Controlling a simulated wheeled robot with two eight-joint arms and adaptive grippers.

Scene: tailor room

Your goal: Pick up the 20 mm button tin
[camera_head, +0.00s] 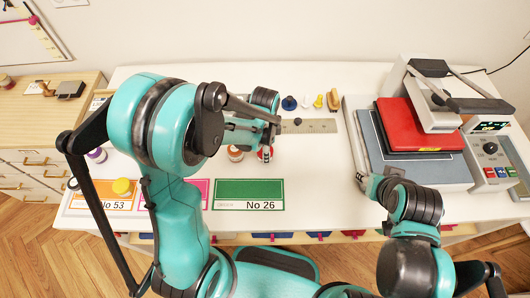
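Several small round containers stand on the white table. A brown-orange one (235,154) and a red-and-white one (265,154) are near the middle, a yellow-topped one (122,187) is at the left on an orange card, and a purple-topped one (97,155) is further left. No size marking is legible, so I cannot tell which is the 20 mm tin. My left gripper (270,136) is just above the red-and-white container; whether it touches it or is open is unclear. My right gripper (366,183) is low over the table, left of the heat press; its fingers are too small to judge.
A heat press (422,112) with a red pad fills the right side. A ruler (310,126) and several small pieces, one blue (289,103), lie at the back. A green No 26 card (248,194) lies at the front edge. Table between this card and the press is clear.

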